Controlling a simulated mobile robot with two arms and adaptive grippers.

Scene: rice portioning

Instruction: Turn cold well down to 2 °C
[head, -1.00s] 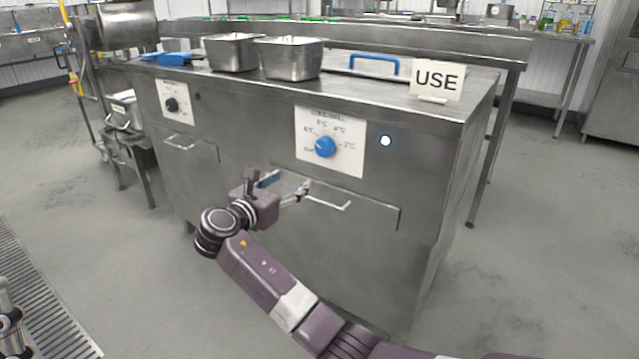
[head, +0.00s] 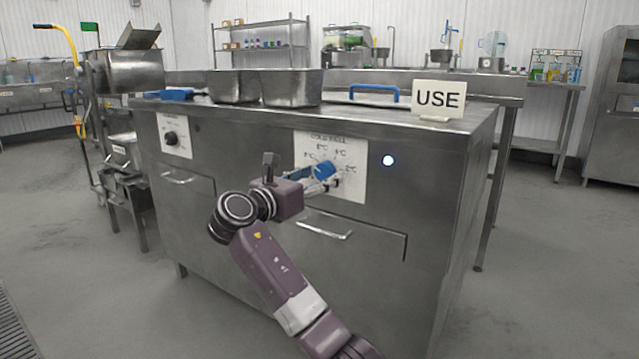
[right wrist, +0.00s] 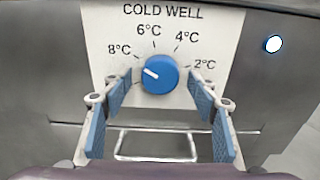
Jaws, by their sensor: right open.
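The cold well dial plate (right wrist: 205,25) is white, marked 8°C, 6°C, 4°C and 2°C from left to right. Its round blue knob (right wrist: 160,74) has a white pointer line aimed left and slightly up, below the 8°C mark. In the head view the knob (head: 323,170) is partly covered by my right gripper (head: 322,182). My right gripper (right wrist: 160,92) is open, its blue-padded fingers on either side of the knob with gaps showing. Whether the fingertips reach level with the knob is unclear. My left gripper is out of view.
A lit round light (head: 388,160) sits right of the dial. A drawer handle (head: 325,229) sticks out below it. A second, black knob (head: 171,138) is farther left. On top stand metal pans (head: 291,88), a blue handle (head: 374,90) and a USE sign (head: 438,98).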

